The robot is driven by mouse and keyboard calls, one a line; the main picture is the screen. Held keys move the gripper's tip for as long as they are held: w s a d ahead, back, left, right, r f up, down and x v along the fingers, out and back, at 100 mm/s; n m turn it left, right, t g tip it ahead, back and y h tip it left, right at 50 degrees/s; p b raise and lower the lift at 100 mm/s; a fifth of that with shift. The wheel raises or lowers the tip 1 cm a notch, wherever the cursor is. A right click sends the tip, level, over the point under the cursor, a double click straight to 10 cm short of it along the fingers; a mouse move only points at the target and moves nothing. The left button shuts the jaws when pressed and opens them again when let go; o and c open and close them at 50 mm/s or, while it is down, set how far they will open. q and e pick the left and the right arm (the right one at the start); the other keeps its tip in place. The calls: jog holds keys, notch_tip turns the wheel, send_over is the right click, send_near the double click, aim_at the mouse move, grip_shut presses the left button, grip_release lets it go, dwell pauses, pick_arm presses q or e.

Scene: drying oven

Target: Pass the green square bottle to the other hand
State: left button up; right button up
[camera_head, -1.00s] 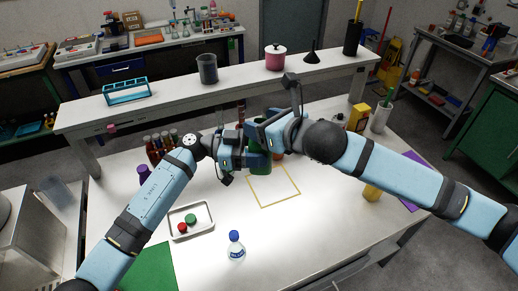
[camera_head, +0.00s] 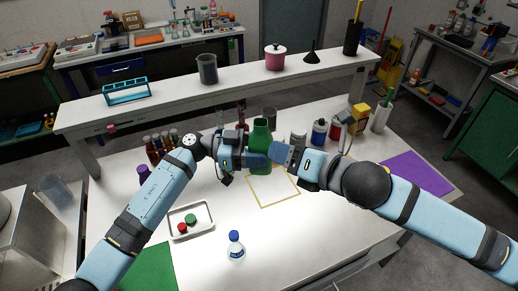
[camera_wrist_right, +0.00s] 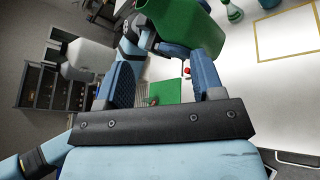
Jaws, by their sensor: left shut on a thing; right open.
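The green square bottle (camera_head: 261,133) is upright above the table in the middle of the head view. My left gripper (camera_head: 258,160) is shut on it from the left. My right gripper (camera_head: 278,153) is open at the bottle's right side, its fingers pointing at it. In the right wrist view the bottle (camera_wrist_right: 182,18) shows at the top edge, just beyond the open fingers of the right gripper (camera_wrist_right: 163,70). Whether a right finger touches the bottle I cannot tell. The bottle's lower part is partly hidden by the grippers.
A yellow square outline (camera_head: 289,199) lies on the white table below the grippers. A small blue-capped bottle (camera_head: 236,248) and a tray (camera_head: 206,229) with red and green pieces stand in front. Brown bottles (camera_head: 152,151) are left; several containers stand behind the right gripper.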

jog(key=s+d+f+m+t+h, duration=0.1)
jog(key=s+d+f+m+h, duration=0.15)
jog(key=f+m, duration=1.45)
pick_arm(q)
jog(key=shift+r, duration=0.1)
pick_arm(e)
jog(key=s+d+f+m+h, duration=0.2)
jog(key=s+d+f+m, duration=0.2)
jog(key=s+f+m, duration=0.3)
jog(key=s+d+f+m+g+h, duration=0.1)
jog(key=s+d+f+m, duration=0.3)
jog(key=s+f+m, duration=0.4)
notch_tip(320, 180, down, 2)
jog(key=shift+d+f+m+h, duration=0.1)
jog(key=shift+d+m+h, duration=0.2)
jog(key=shift+m+h, duration=0.45)
